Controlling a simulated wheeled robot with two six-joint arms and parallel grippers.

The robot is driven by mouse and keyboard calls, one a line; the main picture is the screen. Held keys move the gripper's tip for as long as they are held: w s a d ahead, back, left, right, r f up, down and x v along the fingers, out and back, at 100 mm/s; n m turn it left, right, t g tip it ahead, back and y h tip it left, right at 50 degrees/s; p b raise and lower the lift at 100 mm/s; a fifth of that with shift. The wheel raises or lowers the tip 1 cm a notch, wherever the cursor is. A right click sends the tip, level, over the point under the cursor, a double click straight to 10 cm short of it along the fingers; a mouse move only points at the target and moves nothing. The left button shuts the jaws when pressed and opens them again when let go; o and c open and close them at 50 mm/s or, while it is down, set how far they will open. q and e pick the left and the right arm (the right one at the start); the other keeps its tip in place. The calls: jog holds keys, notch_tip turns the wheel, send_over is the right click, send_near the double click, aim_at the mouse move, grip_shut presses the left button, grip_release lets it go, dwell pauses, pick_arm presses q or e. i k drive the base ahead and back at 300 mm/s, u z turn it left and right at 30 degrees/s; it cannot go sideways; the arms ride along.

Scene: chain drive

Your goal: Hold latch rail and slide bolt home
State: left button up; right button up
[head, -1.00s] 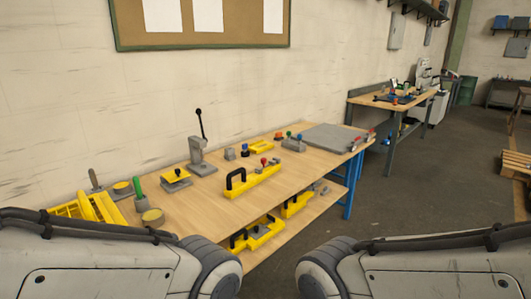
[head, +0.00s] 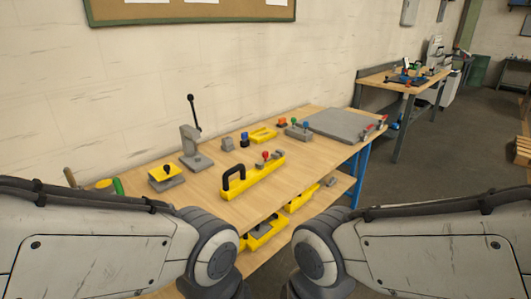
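A long yellow rail with a black arched handle (head: 252,174) lies on the wooden workbench in the middle of the head view. A red knob and grey metal parts sit at its far right end; I take this to be the latch rail with its bolt, but details are too small to tell. My two arms come in from the left and right lower corners, both short of the rail and apart from it. Neither gripper shows; both are below the picture's lower edge.
The workbench (head: 215,208) also holds a grey lever press (head: 194,145), a yellow-topped block (head: 166,176), a grey block with coloured knobs (head: 298,130) and a grey plate (head: 340,124). More yellow parts (head: 262,232) lie on its lower shelf. Open floor (head: 420,160) lies to the right.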

aim_at(264, 154)
jog(key=z, duration=0.45)
jog(key=k, duration=1.1)
jog(key=z, duration=1)
jog(key=i, duration=2.35)
jog(key=u, duration=0.5)
jog(key=i, duration=0.95)
jog(key=u, duration=1.65)
jog(key=i, duration=0.85)
jog(key=u, duration=0.8)
